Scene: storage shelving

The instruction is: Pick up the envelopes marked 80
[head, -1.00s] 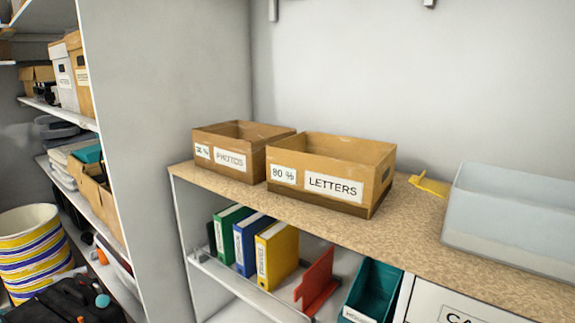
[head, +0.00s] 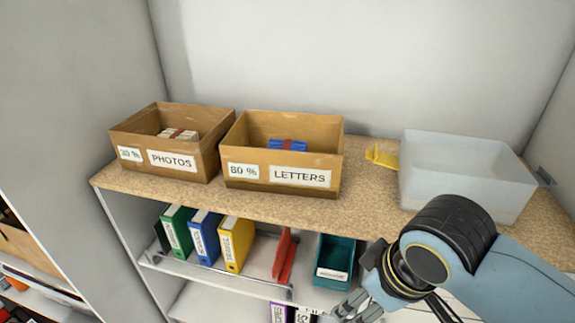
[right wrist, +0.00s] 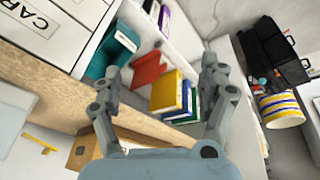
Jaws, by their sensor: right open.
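A cardboard box (head: 235,185) on the worktop has labels reading "80 %" and "LETTERS". Inside it lies a blue bundle (head: 287,145) with a reddish band, likely the envelopes; only its top shows. Part of a cardboard box (right wrist: 84,150) shows at the bottom of the right wrist view. My right gripper (head: 347,306) is below and right of the LETTERS box, in front of the lower shelf, apart from the box. In the right wrist view its fingers (right wrist: 165,75) are spread and empty. My left gripper is out of view.
A cardboard PHOTOS box (head: 125,170) with a pale banded bundle stands left of LETTERS. A translucent bin (head: 450,165) and a yellow item (head: 382,156) are to the right. Binders (head: 236,243) and a teal holder (head: 335,258) fill the shelf below. The worktop (head: 370,190) is clear in between.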

